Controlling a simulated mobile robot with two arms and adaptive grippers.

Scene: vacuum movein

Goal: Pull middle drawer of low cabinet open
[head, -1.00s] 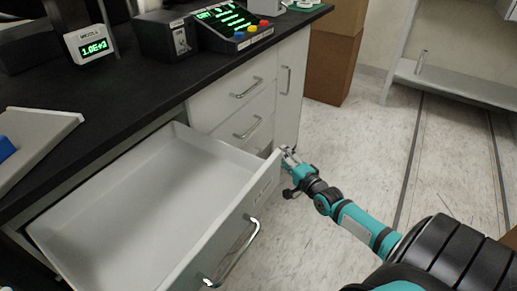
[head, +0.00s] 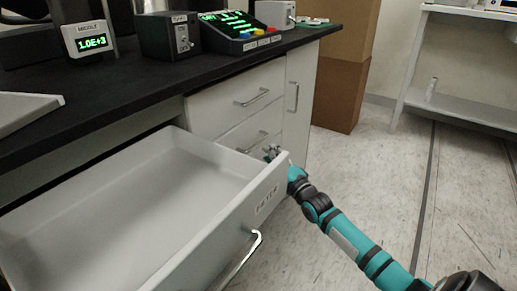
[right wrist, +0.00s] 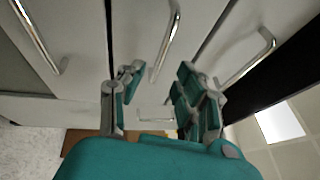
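The low cabinet has a stack of white drawers under a black worktop. Its middle drawer (head: 236,139) is closed, with a metal bar handle, partly hidden in the head view by the wide open drawer and my gripper. In the right wrist view, the middle drawer's handle (right wrist: 168,42) shows ahead, between the lines of my two fingers. My right gripper (head: 271,153) is in front of the drawer stack, just beyond the open drawer's corner. Its fingers (right wrist: 160,92) are apart with nothing visible gripped between them. My left gripper is out of view.
A wide drawer (head: 130,205) stands open and empty at the left, its front close to my right arm. The top drawer (head: 222,103) and a side door (head: 299,100) are closed. Brown boxes (head: 340,85) stand behind. The floor at right is clear.

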